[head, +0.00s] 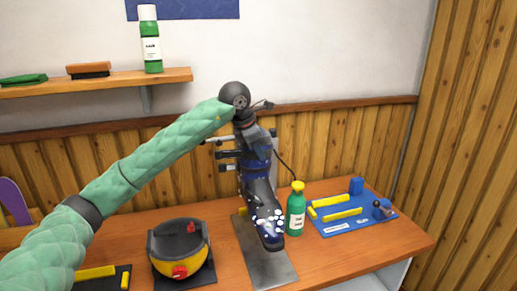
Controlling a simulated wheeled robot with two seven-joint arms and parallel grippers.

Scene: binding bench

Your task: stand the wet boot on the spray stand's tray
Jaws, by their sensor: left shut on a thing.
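The wet boot (260,200) is dark blue, with pale drops over its lower front, and hangs roughly upright with its toe towards me. My left gripper (257,142) is above it, shut on the top of its shaft. The boot is in front of the spray stand (228,154), whose dark side arms show to its left. The stand's grey metal tray (268,270) lies below and in front of the boot. I cannot tell whether the sole touches the tray. My right gripper is not in view.
A green bottle with a yellow cap (296,212) stands close right of the boot. A blue mat (345,228) with yellow pieces lies further right. A yellow and black tub (180,252) is left of the tray. A shelf (110,83) holds a bottle and brush.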

